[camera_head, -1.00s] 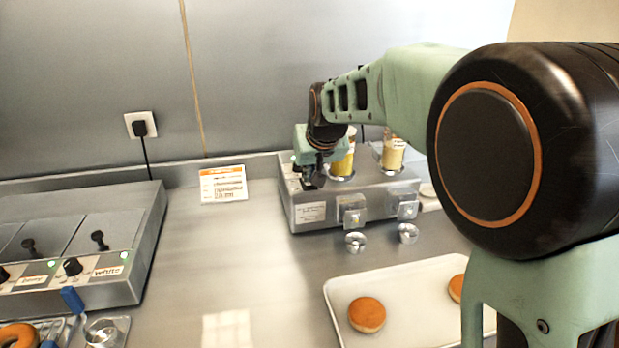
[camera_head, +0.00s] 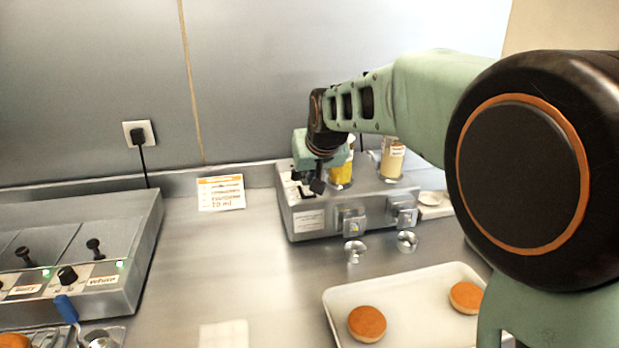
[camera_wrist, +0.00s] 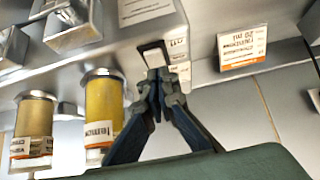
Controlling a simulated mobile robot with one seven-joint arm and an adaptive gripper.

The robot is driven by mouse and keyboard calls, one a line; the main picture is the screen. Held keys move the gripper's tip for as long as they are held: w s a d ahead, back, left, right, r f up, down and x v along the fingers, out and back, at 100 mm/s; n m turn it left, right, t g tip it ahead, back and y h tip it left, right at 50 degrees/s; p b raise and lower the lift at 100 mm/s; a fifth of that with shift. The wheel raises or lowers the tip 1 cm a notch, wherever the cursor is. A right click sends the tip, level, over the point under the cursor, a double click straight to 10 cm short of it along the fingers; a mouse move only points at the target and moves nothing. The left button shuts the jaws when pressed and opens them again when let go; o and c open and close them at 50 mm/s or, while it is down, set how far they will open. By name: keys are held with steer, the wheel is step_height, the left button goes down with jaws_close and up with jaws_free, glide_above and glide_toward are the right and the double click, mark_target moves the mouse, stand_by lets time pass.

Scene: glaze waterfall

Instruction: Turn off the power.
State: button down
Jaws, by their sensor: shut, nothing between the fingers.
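A silver dispenser box (camera_head: 310,223) stands at the back of the counter, with two filled jars set into its top. The yellow jar (camera_head: 342,172) is close to my gripper, and the paler jar (camera_head: 392,158) is further right. My gripper (camera_head: 317,187) is shut and empty over the box's left end. In the wrist view, my gripper's fingertips (camera_wrist: 160,78) are close to a dark-framed switch (camera_wrist: 153,52) on the box, beside the yellow jar (camera_wrist: 102,108). I cannot tell whether they touch it or which way it is set.
A second silver unit (camera_head: 120,240) with black levers, knobs and green lights stands at left. A wall outlet (camera_head: 139,133) holds a black plug. An orange-white card (camera_head: 221,193) leans at the back. A white tray (camera_head: 410,318) with round buns lies in front. Open counter lies between.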

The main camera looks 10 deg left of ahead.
steer(key=r+p, duration=0.1)
steer(key=r, duration=0.1)
steer(key=r+p, duration=0.2)
steer(key=shift+s+d, duration=0.2)
steer(key=s+f+v, duration=0.1)
steer(key=v, duration=0.9)
steer(key=shift+s+d+f+b, duration=0.3)
steer(key=shift+s+b, duration=0.1)
steer(key=shift+b, duration=0.05)
